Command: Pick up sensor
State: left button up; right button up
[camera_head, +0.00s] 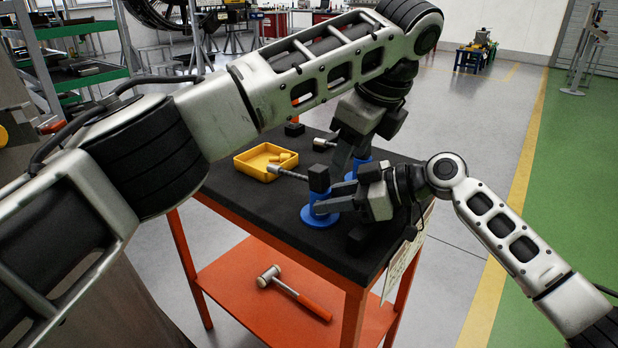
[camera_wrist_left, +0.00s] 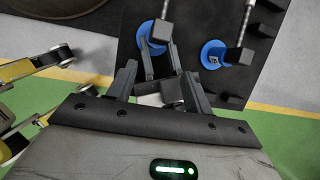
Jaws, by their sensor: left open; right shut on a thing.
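A sensor, a black block (camera_head: 319,178) with a thin metal rod, sits at the top of the near blue stand (camera_head: 319,216). In the left wrist view, its block (camera_wrist_left: 160,32) shows over one blue disc. A second similar sensor (camera_head: 325,143) is farther back, its block (camera_wrist_left: 232,55) over the other disc. My right gripper (camera_head: 325,202) is low beside the near stand and appears shut on the stand's blue post, just under the block; the exact contact is unclear. My left gripper (camera_head: 342,158) is open and points down above the back stand, which it partly hides.
Both stands are on the black top of an orange cart (camera_head: 260,209). A yellow tray (camera_head: 250,165) with small pieces is at left; a small black block (camera_head: 294,130) is at the back. A hammer (camera_head: 290,290) lies on the lower shelf. My arms are close together over the cart.

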aim_at(311, 181)
pick_arm(q)
jog(key=shift+y, duration=0.6)
jog(key=w+a+f, duration=0.2)
jog(key=a, duration=0.1)
jog(key=a+f, duration=0.1)
jog(key=shift+w+a+f, duration=0.15)
jog(key=shift+w+f, duration=0.2)
jog(key=shift+w, duration=0.05)
jog(key=shift+x, duration=2.7)
jog(key=shift+a+r, duration=0.1)
jog(key=shift+a, duration=0.05)
jog(key=c, duration=1.1)
